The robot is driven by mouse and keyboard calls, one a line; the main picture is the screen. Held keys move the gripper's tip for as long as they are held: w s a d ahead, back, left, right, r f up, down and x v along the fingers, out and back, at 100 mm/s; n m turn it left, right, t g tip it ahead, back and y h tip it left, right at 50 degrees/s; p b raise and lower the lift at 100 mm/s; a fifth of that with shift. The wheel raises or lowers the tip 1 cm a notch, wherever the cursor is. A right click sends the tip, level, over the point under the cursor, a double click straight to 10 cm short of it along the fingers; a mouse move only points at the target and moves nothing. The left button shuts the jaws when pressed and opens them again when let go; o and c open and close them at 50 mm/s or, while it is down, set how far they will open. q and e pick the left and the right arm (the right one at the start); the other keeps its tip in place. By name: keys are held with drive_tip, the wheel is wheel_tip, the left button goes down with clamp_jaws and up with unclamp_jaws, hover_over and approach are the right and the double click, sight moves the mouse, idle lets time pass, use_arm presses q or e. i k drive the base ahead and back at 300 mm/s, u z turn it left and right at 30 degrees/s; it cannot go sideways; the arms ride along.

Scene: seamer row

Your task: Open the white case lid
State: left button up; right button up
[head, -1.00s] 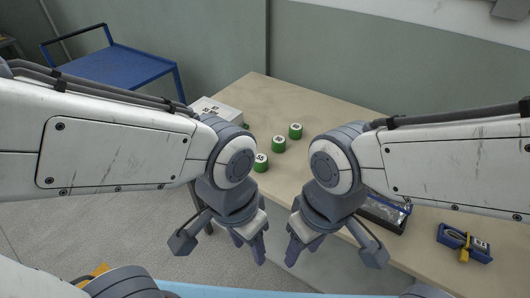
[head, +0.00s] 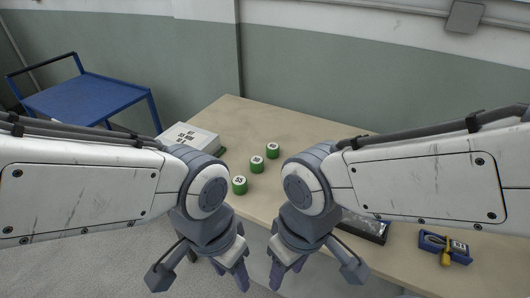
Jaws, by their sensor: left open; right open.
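The white case (head: 190,138) lies at the left end of the wooden table, with dark printed marks on its top. Its lid looks shut, and my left arm hides its near part. My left gripper (head: 232,272) is open and empty in front of the table's near edge, well apart from the case. My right gripper (head: 283,272) is open and empty just to the right of it, also apart from the case.
Three green cans with white tops, one of them (head: 257,164), stand in a row on the table (head: 315,134). A dark tray (head: 362,227) and a blue holder with a yellow-handled tool (head: 445,248) lie at right. A blue cart (head: 85,98) stands behind left.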

sight(206, 141)
drive_tip(key=u, duration=0.6)
drive_tip(key=k, duration=1.2)
drive_tip(key=u, duration=1)
drive_tip(key=i, duration=1.5)
drive_tip(key=z, duration=0.85)
